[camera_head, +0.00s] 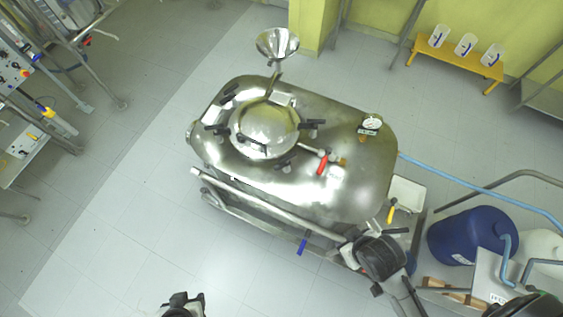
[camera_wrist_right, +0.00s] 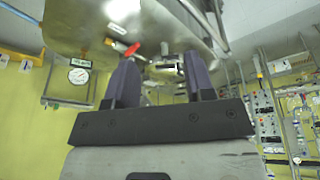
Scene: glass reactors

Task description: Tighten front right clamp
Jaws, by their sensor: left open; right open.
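The steel reactor (camera_head: 350,170) has a round domed lid (camera_head: 266,128) with several black-handled clamps around its rim. One clamp (camera_head: 285,161) sits at the lid's front right, left of a red-handled valve (camera_head: 322,163); its exact tightness cannot be told. My left gripper (camera_head: 183,298) is open and empty at the bottom edge of the head view, well apart from the reactor. My right gripper (camera_wrist_right: 163,82) is open in the right wrist view, with two dark purple fingers. A small dark fitting (camera_wrist_right: 165,67) shows beyond and between them; I cannot tell whether it is the clamp.
A funnel (camera_head: 277,44) rises behind the lid, and a pressure gauge (camera_head: 372,123) stands at the reactor's right. A rail (camera_head: 265,205) runs along its front. A blue drum (camera_head: 472,236) and hose stand at the right. The floor at the front left is clear.

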